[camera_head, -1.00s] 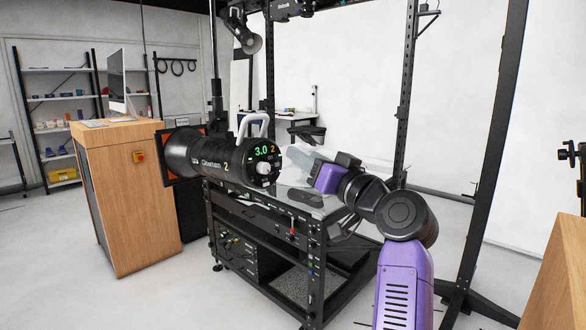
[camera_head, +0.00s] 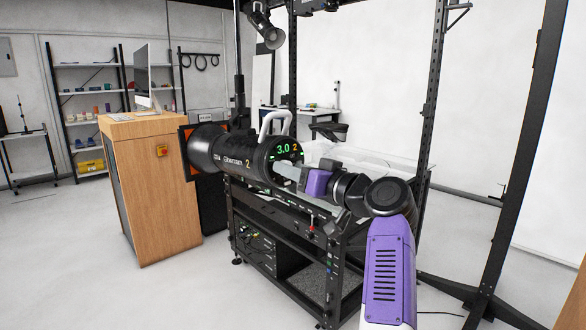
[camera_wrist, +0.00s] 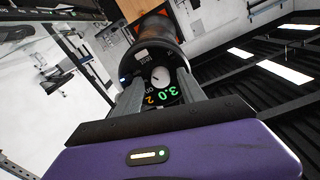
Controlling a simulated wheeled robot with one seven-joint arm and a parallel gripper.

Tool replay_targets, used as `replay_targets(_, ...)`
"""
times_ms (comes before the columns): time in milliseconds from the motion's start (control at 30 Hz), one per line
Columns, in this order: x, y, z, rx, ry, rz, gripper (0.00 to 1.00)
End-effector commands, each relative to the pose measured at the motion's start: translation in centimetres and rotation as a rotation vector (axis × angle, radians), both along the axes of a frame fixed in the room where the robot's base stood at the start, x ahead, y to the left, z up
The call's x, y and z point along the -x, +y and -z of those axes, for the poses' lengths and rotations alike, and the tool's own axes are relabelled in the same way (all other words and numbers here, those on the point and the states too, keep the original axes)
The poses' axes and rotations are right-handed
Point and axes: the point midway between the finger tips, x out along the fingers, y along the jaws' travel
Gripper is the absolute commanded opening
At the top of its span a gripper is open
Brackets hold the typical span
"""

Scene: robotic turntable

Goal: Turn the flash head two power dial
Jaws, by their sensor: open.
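Flash head two is a black cylinder (camera_head: 222,152) marked with a yellow 2, with a white handle (camera_head: 276,124) on top. Its end face shows a green 3.0 and a yellow 2. The power dial is the round white knob on that face; in the wrist view the dial (camera_wrist: 160,75) shows between and beyond my fingers. My gripper (camera_head: 290,173) is at the end face in the head view and hides the dial there. In the wrist view my gripper (camera_wrist: 158,88) is open, a finger on either side of the dial. Whether the fingers touch it I cannot tell.
A black equipment cart (camera_head: 290,250) with a glass top stands below the flash head. A wooden cabinet (camera_head: 155,195) with a monitor (camera_head: 143,78) is at the left. A black upright post (camera_head: 520,150) stands at the right.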

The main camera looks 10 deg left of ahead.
Motion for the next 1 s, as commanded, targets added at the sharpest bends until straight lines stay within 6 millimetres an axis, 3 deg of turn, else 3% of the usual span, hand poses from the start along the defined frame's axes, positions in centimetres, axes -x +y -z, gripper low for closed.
replay_targets(333,-0.25,0.33,-0.04,0.0,-0.001,0.0,0.48)
replay_targets(500,-0.24,0.33,-0.04,0.0,-0.001,0.0,0.14)
replay_targets(600,-0.23,0.31,-0.03,0.0,-0.001,0.0,0.0)
replay_targets(1000,-0.22,0.33,-0.29,-0.107,0.141,0.019,0.0)
